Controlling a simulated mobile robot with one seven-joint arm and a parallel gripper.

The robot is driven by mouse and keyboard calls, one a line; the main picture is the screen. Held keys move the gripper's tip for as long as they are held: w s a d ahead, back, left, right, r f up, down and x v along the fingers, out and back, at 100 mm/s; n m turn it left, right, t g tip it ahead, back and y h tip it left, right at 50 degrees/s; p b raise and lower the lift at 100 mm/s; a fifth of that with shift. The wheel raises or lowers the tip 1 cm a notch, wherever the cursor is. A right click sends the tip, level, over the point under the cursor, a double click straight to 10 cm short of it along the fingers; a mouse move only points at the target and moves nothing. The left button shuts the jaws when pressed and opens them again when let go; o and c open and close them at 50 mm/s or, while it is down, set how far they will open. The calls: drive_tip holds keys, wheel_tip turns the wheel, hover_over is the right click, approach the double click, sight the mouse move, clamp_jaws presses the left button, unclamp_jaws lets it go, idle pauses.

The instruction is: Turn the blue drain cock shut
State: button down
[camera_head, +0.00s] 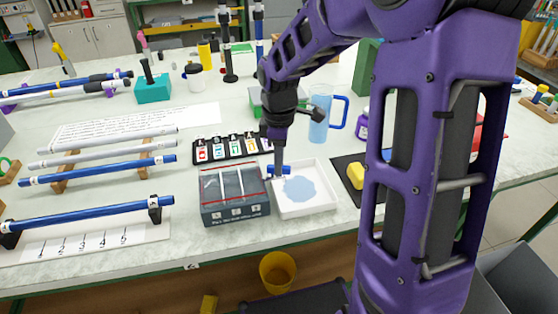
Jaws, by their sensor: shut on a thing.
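The blue drain cock (284,170) sticks out to the right from the upper right edge of a dark grey box (236,211), over a white tray (304,211). The box has lettered compartments with clear or grey contents and a red line across the top. A pale blue puddle (300,189) lies in the tray. My gripper (279,167) points down from above and is shut on the blue drain cock. Its fingers cover part of the cock, so I cannot tell exactly how far it is turned.
A black rack with numbered coloured cards (232,148) stands just behind the box. A blue-handled jug (321,112) is behind the tray. A yellow sponge (355,175) lies on a black mat to the right. Rods (95,216) rest on holders at left. A yellow bucket (277,271) is below the table edge.

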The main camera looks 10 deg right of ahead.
drive_tip(key=m, duration=0.7)
drive_tip(key=shift+s+a+p, duration=0.3)
drive_tip(key=shift+p, duration=0.1)
drive_tip(key=shift+s+a+m, duration=0.1)
drive_tip(key=shift+a+m, duration=0.05)
drive_tip(key=shift+m, duration=1.55)
drive_tip(key=shift+a+m, duration=0.15)
drive_tip(key=shift+m, duration=1.55)
drive_tip(key=c, duration=0.8)
unclamp_jaws()
wheel_tip(320, 180, up, 18)
drive_tip(key=p, duration=0.3)
drive_tip(key=shift+f, duration=0.25)
